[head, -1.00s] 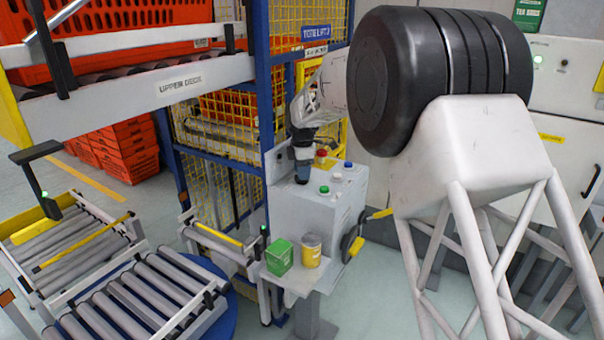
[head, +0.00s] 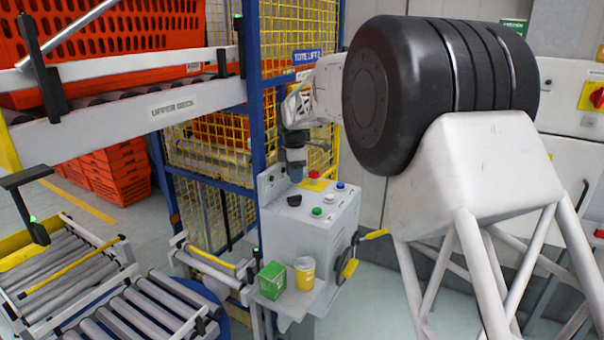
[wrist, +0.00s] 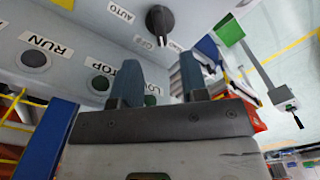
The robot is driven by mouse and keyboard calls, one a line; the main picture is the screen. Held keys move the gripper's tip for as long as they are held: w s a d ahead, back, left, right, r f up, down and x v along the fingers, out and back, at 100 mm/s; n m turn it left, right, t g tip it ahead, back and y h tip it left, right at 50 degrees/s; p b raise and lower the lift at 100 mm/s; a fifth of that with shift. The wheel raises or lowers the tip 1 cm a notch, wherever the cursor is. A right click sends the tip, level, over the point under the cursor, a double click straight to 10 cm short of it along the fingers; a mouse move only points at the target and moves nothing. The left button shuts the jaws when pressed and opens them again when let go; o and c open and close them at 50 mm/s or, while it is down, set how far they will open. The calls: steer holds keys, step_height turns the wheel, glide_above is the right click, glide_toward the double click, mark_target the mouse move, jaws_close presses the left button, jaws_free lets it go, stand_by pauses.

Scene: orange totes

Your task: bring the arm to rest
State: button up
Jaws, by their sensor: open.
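My gripper (head: 295,177) hangs over the left back part of the grey control box (head: 318,235) in the head view. In the wrist view its two blue fingers (wrist: 158,84) stand apart with nothing between them. A black knob (head: 294,200) sits on the box top just below the gripper, apart from it. The knob (wrist: 160,20) also shows in the wrist view beyond the fingers, near labels AUTO, RUN and STOP. My white arm reaches in from the right behind a large black cylindrical joint.
Red (head: 314,174), blue (head: 340,185) and green (head: 317,211) buttons are on the box. A green carton (head: 272,281) and yellow can (head: 304,272) stand on its front shelf. A yellow mesh cage (head: 215,150) is close left of the gripper. Roller conveyors (head: 130,320) lie lower left.

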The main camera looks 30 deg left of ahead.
steer(key=s+d+r+m, duration=0.1)
steer(key=d+r+m, duration=0.25)
steer(key=d, duration=0.75)
steer(key=s+d+r+m, duration=0.1)
steer(key=d+r+m, duration=0.3)
steer(key=d, duration=0.6)
steer(key=s+d+r+m, duration=0.1)
steer(key=s+d+m, duration=0.15)
steer(key=d, duration=0.45)
steer(key=s+d+r+m+t, duration=0.1)
steer(key=s+d+r, duration=0.1)
steer(key=s+d, duration=0.35)
steer(key=s+d+r+m, duration=0.1)
steer(key=s+d+m, duration=0.1)
steer(key=d, duration=0.7)
steer(key=s+d+f+m+t, duration=0.15)
steer(key=s+d+m, duration=0.55)
steer(key=s+d, duration=0.75)
steer(key=s+d+f+m, duration=0.3)
steer(key=s+d+f, duration=0.1)
steer(key=s, duration=0.4)
steer(key=s+d+f+m, duration=0.3)
steer(key=s+d+m, duration=0.1)
steer(key=s, duration=0.4)
steer(key=shift+s+d+f, duration=0.25)
steer(key=shift+d+f, duration=0.1)
steer(key=shift+d, duration=0.2)
